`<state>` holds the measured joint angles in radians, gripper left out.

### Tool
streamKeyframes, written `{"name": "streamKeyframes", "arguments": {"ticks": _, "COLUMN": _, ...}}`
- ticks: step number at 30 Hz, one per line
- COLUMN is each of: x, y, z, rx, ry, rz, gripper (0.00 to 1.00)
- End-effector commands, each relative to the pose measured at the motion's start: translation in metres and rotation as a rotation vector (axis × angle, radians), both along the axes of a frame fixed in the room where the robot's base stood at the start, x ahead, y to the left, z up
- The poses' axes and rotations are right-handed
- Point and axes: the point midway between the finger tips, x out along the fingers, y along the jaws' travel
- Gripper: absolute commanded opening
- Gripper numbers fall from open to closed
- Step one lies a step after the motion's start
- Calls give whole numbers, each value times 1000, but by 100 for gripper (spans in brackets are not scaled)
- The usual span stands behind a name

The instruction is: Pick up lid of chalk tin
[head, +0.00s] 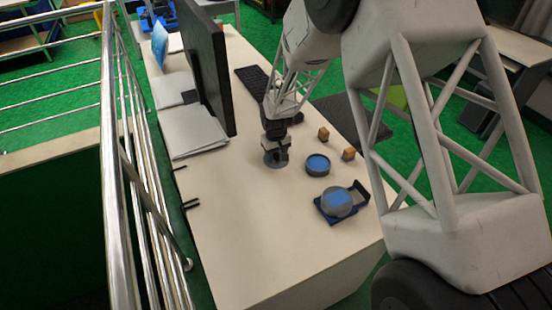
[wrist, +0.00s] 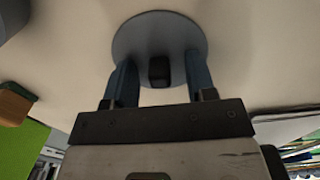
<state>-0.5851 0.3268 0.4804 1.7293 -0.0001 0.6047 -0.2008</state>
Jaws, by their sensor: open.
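The lid (wrist: 150,32) is a flat grey disc with a small black knob (wrist: 159,70) in its middle. In the head view the lid (head: 275,163) lies on the table below my gripper (head: 276,147). In the wrist view my gripper (wrist: 160,78) is open, with one blue finger on each side of the knob and a gap to it on both sides. I cannot tell whether the fingertips touch the disc. A round dark-rimmed tin with a blue inside (head: 317,164), apparently the chalk tin, stands open just right of the lid.
A grey round piece with a blue top (head: 337,202) sits on a blue base with a dark bracket (head: 359,190) at the front right. The front table is clear.

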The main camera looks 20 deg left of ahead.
Motion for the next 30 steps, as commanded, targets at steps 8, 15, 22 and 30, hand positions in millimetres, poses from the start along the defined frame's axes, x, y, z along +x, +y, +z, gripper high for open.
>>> {"name": "streamKeyframes", "arguments": {"ticks": 8, "x": 0, "y": 0, "z": 0, "rx": 0, "ry": 0, "rz": 0, "gripper": 51}}
{"name": "streamKeyframes", "arguments": {"ticks": 15, "x": 0, "y": 0, "z": 0, "rx": 0, "ry": 0, "rz": 0, "gripper": 34}}
{"name": "streamKeyframes", "arguments": {"ticks": 22, "x": 0, "y": 0, "z": 0, "rx": 0, "ry": 0, "rz": 0, "gripper": 0}}
{"name": "streamKeyframes", "arguments": {"ticks": 30, "x": 0, "y": 0, "z": 0, "rx": 0, "ry": 0, "rz": 0, "gripper": 0}}
